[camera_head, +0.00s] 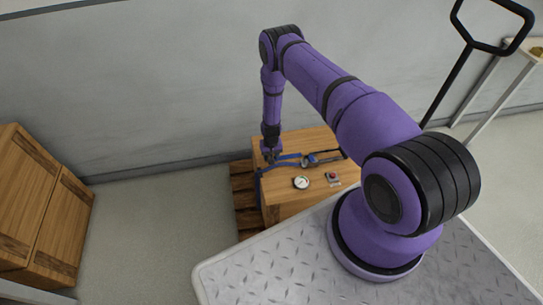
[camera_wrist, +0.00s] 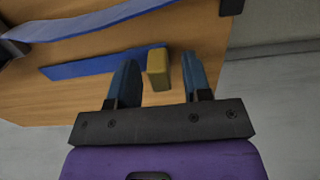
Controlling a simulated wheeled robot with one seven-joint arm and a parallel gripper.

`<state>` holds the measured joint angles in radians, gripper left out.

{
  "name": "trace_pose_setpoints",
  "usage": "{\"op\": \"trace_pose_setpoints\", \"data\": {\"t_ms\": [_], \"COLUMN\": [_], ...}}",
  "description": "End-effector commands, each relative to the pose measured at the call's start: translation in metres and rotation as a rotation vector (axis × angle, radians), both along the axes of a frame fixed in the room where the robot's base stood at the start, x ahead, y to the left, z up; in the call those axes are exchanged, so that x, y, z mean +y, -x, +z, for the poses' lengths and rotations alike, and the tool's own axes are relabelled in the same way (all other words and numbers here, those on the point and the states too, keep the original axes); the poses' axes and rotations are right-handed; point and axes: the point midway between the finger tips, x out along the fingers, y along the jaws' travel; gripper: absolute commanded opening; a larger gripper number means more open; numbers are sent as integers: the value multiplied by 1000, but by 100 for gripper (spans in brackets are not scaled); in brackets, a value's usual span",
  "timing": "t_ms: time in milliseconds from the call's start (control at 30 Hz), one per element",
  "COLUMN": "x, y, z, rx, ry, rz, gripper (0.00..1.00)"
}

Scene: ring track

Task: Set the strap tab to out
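The strap tab (camera_wrist: 158,70) is a tan block at the right end of a flat blue strap (camera_wrist: 100,64) on the wooden box top in the wrist view. My gripper (camera_wrist: 160,61) is open, with one blue-grey finger on each side of the tab. Gaps show between the tab and both fingers, wider on the right. In the head view my gripper (camera_head: 271,155) is low over the back left part of the wooden box (camera_head: 290,207), by the blue strap (camera_head: 288,157). The tab cannot be made out there.
A round white dial (camera_head: 301,183), a red button (camera_head: 333,176) and a dark buckle (camera_head: 311,160) sit on the box top. A second blue band (camera_wrist: 80,22) crosses the wrist view. The wall stands behind the box. Wooden crates (camera_head: 40,215) stand at left; floor between is clear.

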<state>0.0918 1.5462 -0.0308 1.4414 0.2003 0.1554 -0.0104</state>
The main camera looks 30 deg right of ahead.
Motion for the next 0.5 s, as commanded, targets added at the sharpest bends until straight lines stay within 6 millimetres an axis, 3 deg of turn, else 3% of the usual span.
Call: {"op": "trace_pose_setpoints", "data": {"t_ms": [267, 500], "x": [0, 0], "y": [0, 0], "z": [2, 29], "rx": [1, 0], "ry": [0, 0], "rz": [0, 0], "gripper": [45, 45]}}
